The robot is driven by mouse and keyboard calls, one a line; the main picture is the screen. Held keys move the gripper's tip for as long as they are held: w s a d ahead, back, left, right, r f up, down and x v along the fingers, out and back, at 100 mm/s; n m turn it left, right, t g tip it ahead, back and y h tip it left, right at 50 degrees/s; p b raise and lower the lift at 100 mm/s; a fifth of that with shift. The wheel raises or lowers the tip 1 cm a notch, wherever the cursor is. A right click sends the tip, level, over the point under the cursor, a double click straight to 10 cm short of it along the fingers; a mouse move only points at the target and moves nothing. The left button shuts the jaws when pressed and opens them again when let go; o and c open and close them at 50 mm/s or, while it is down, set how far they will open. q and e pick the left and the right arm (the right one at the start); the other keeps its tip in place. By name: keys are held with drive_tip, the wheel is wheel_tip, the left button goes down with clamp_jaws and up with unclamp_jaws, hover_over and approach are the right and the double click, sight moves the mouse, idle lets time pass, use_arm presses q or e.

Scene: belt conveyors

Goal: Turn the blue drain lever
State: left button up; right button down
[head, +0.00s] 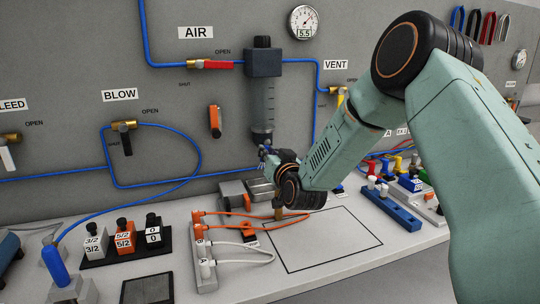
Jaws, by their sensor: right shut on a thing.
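The filter unit (263,95) hangs on the grey wall, with a dark top block and a clear bowl. My right arm comes in from the right, and its gripper (266,153) is at the bottom of the bowl. The gripper is small in the picture and partly hidden by my own wrist. It is shut on the blue drain lever (262,149), of which only a little blue shows under the bowl. The lever's exact angle cannot be told. My left gripper is not in view.
A red-handled valve (215,64) sits left of the filter, and an orange lever (214,121) hangs on the wall. Blue tubing (153,187) loops along the wall. The bench below holds labelled blocks (123,237) and a white strip with orange and white cables (205,262).

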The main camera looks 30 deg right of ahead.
sight(259, 139)
drive_tip(key=m+b, duration=0.1)
drive_tip(key=m, duration=0.3)
drive_tip(key=a+r+m+b, duration=0.1)
drive_tip(key=m+b, duration=0.1)
drive_tip(key=m, duration=0.2)
drive_tip(key=r+m+b, duration=0.1)
drive_tip(key=m+b, duration=0.1)
drive_tip(key=m, duration=0.2)
drive_tip(key=shift+w+a, duration=0.2)
drive_tip(key=shift+w, duration=0.05)
drive_tip(key=shift+r+m+b, duration=0.2)
drive_tip(key=shift+m+b, duration=0.15)
drive_tip(key=shift+m, duration=0.45)
drive_tip(key=shift+r+m+b, duration=0.15)
drive_tip(key=shift+m+b, duration=0.2)
drive_tip(key=shift+m, duration=0.45)
drive_tip(key=c, duration=1.4)
unclamp_jaws()
drive_tip(key=shift+c, duration=0.2)
drive_tip(key=shift+o, duration=0.8)
drive_tip(key=shift+f, duration=0.15)
drive_tip(key=shift+a+f, duration=0.1)
drive_tip(key=shift+f, duration=0.05)
